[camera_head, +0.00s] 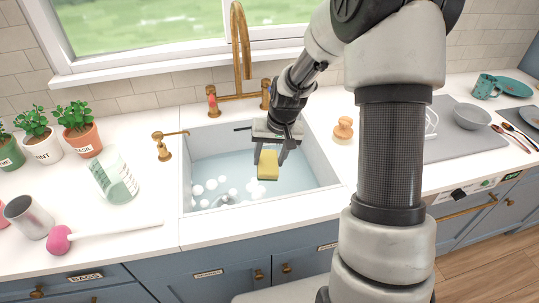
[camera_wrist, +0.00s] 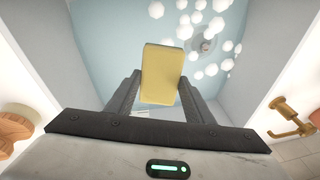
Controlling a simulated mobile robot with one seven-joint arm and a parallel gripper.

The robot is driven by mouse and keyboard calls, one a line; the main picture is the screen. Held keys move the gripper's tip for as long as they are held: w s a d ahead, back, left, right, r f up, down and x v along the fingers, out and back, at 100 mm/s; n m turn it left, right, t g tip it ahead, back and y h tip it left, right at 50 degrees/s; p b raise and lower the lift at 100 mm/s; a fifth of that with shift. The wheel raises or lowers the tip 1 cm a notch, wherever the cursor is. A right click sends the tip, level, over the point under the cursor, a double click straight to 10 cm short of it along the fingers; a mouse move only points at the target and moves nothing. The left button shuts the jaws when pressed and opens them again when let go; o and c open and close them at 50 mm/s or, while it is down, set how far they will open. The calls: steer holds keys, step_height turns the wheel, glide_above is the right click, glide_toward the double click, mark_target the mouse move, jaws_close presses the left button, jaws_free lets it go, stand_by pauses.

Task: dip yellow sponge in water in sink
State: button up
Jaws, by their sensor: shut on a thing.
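The yellow sponge (camera_head: 268,165) is held in my gripper (camera_head: 270,155) over the sink (camera_head: 324,173). In the wrist view the sponge (camera_wrist: 161,75) sits between the two dark fingers of my gripper (camera_wrist: 158,90), which are shut on it. Pale blue water (camera_head: 225,168) with several white foam blobs fills the sink's bottom. The sponge appears above the water, but I cannot tell its exact height. The foam shows beside the sponge in the wrist view, with a round drain near it.
A brass faucet (camera_head: 241,50) rises behind the sink. A wooden knobbed brush (camera_head: 343,128) and drying mat (camera_head: 452,145) with a grey bowl (camera_head: 471,116) lie right.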

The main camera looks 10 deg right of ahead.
steer(key=s+b+x, duration=0.1)
steer(key=b+x, duration=0.2)
steer(key=x, duration=0.1)
steer(key=d+b+x, duration=0.1)
steer(key=b+x, duration=0.2)
steer(key=x, duration=0.1)
steer(key=s+b+x, duration=0.1)
steer(key=b+x, duration=0.1)
steer(key=x, duration=0.2)
steer(key=shift+s+d+f+b, duration=0.2)
steer(key=shift+s+f+b, duration=0.15)
steer(key=shift+f, duration=0.25)
steer(key=shift+w, duration=0.1)
stand_by(0.4)
steer(key=w+a+r+p+v, duration=0.1)
steer(key=w+p+v, duration=0.1)
steer(key=p+v, duration=0.65)
steer(key=w+a+p+v, duration=0.15)
steer(key=p+v, duration=0.35)
steer(key=v, duration=0.6)
glide_above(269, 162)
steer(key=shift+r, duration=0.1)
